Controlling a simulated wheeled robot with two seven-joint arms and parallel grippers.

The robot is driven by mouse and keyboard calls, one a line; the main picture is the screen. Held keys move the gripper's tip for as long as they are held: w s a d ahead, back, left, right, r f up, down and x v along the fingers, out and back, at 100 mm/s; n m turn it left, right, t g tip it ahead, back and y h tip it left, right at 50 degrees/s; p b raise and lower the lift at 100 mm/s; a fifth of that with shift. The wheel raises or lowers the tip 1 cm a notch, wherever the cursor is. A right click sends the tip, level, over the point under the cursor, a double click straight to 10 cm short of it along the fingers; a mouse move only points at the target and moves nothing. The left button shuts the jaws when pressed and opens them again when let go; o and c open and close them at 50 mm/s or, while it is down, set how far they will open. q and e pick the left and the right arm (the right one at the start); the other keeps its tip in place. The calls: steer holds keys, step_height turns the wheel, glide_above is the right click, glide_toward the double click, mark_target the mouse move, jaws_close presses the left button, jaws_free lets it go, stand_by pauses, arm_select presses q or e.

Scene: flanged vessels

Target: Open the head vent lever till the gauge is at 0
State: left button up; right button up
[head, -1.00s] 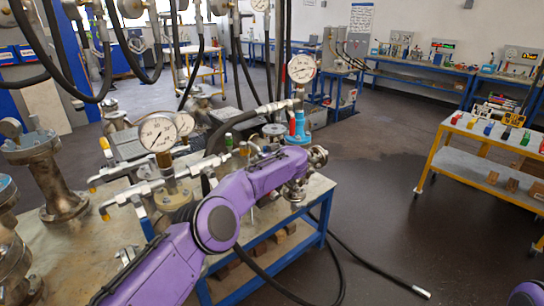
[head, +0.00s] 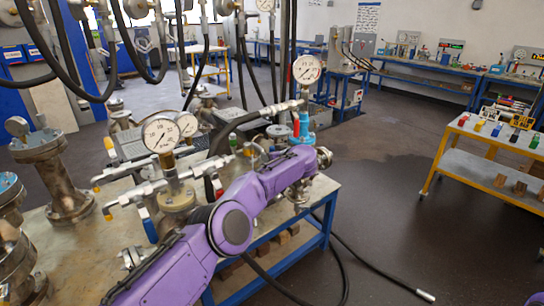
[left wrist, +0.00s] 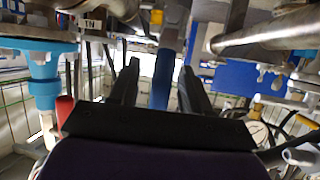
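In the left wrist view, my left gripper (left wrist: 158,85) is open. Its two dark fingers stand either side of a blue lever handle (left wrist: 163,78), with a gap on both sides. In the head view my purple left arm reaches over the bench and its gripper is hidden. A pressure gauge (head: 160,135) stands on the near vessel head, with a second gauge (head: 187,124) just behind it. A third gauge (head: 306,69) stands over the vessel with the light-blue collar (head: 309,139). The needles are too small to read surely. My right gripper is not in view.
A red handle (left wrist: 65,110) and a light-blue fitting (left wrist: 44,82) lie left of the fingers in the wrist view. Metal pipes (left wrist: 265,35) crowd the right. Black hoses (head: 90,75) hang at left in the head view. A yellow-framed cart (head: 480,180) stands at right, with open floor before it.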

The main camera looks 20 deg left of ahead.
arm_select(q)
steer(key=shift+r, duration=0.1)
steer(key=b+v, duration=0.3)
steer(key=v, duration=0.7)
steer(key=shift+d, duration=0.15)
steer(key=shift+s, duration=0.15)
stand_by(3.8)
